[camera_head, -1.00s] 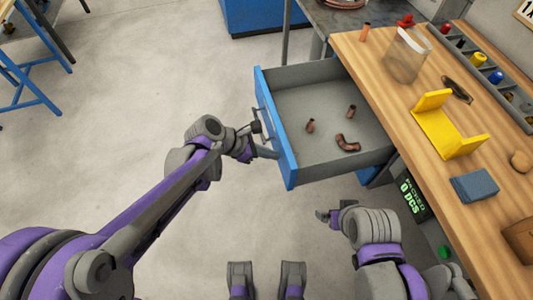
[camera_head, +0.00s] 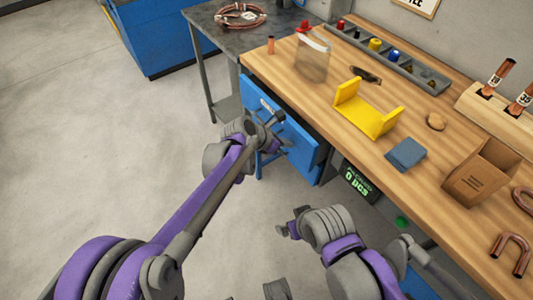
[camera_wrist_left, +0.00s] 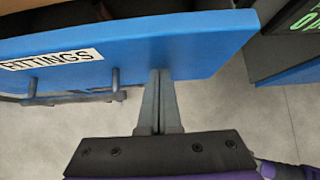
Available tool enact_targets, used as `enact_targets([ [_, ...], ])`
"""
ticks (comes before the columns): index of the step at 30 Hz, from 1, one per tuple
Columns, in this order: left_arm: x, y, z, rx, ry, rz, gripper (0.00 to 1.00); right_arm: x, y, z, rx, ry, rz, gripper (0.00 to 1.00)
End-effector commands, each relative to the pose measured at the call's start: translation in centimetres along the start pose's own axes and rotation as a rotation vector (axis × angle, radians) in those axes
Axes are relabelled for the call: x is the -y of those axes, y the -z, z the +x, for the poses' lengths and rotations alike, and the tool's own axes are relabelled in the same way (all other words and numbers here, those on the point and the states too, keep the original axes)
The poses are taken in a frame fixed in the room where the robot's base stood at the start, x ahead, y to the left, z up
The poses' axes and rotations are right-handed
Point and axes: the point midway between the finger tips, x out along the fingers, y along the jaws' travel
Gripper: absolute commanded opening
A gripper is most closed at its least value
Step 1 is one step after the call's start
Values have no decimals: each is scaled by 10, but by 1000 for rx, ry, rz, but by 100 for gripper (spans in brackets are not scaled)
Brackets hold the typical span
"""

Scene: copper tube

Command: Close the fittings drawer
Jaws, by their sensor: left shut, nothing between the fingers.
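The fittings drawer's blue front (camera_head: 302,146) stands close to the workbench in the head view, and the bench top and my arm hide its inside. In the left wrist view the blue front (camera_wrist_left: 190,50) shows a white FITTINGS label (camera_wrist_left: 50,59) and a grey bar handle (camera_wrist_left: 75,96). A narrow strip of the inside shows above its top edge. My left gripper (camera_head: 284,146) is shut and empty. In the left wrist view its fingers (camera_wrist_left: 159,75) point at the drawer front, right of the handle, and seem to touch it. My right gripper (camera_head: 284,230) hangs in front of the bench, away from the drawer.
A grey metal table (camera_head: 215,22) stands behind. The floor to the left is clear.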

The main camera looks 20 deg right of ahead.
Motion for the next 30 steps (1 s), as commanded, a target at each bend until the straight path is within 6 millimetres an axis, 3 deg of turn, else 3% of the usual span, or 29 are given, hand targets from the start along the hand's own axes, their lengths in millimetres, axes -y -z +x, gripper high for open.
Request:
enact_targets([
  [4, 0, -20, 20, 1, 1, 2, 0, 0, 1, -2, -1, 0, 0, 96],
  [12, 0, -38, 38, 0, 1, 1, 0, 0, 1, -3, -1, 0, 0, 96],
  [30, 0, -43, 41, 6, -1, -1, 0, 0, 1, -3, -1, 0, 0, 96],
])
